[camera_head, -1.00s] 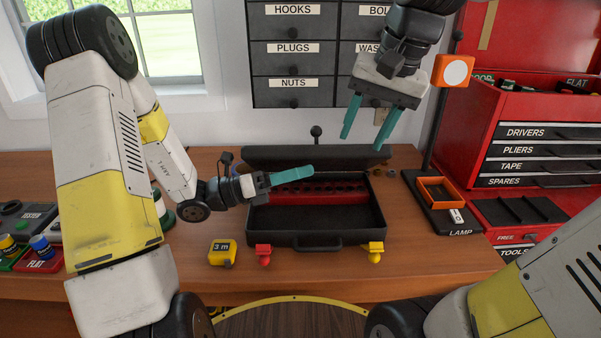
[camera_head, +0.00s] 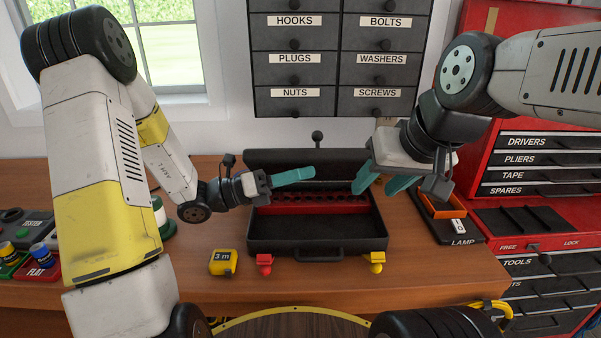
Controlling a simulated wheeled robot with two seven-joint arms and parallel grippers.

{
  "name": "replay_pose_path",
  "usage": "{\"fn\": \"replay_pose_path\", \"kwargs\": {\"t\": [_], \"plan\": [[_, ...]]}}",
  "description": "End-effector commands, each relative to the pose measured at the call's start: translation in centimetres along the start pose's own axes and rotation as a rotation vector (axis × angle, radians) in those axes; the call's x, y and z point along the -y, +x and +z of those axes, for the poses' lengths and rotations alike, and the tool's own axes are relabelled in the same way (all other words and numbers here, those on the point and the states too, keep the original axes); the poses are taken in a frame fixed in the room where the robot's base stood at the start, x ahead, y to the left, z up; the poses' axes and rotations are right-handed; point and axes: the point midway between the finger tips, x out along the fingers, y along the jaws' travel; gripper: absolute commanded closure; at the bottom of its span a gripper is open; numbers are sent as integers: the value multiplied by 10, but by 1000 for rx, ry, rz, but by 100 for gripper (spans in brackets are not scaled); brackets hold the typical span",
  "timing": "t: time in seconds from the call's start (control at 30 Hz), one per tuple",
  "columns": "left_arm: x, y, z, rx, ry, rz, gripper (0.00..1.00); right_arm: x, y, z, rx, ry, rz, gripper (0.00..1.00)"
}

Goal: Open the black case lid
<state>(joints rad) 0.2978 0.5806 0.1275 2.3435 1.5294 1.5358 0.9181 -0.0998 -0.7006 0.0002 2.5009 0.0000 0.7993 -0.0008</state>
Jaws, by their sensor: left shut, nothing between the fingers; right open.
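The black case (camera_head: 310,246) stands on the bench with its lid (camera_head: 305,157) raised and tilted back behind it. The lid's inner side faces forward. A red strip with a row of holes (camera_head: 312,209) lies in the back part of the case. My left gripper (camera_head: 312,174) is shut and empty, its teal fingers over the back left of the case, just in front of the lid. My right gripper (camera_head: 376,182) is open, its teal fingers at the lid's right end and the case's back right corner. I cannot tell whether they touch the case.
A yellow tape measure (camera_head: 223,263), a red latch (camera_head: 264,263) and a yellow latch (camera_head: 376,262) are along the case's front. The front of the bench is mostly clear.

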Motion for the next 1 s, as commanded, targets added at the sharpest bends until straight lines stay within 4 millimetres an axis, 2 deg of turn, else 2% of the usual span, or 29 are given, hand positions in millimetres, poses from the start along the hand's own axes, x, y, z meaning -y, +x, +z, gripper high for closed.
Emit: {"fn": "replay_pose_path", "kwargs": {"t": [0.23,0.43,0.7,1.0], "plan": [[0,6,26,0,-109,30,100,0,0,0,0,0,0,53],[-6,16,62,0,-281,73,100,0,0,0,1,1,0,53],[-25,28,109,-2,-526,134,100,0,0,0,1,1,0,53],[-53,37,144,-4,-748,192,100,0,0,0,0,1,0,53]]}}
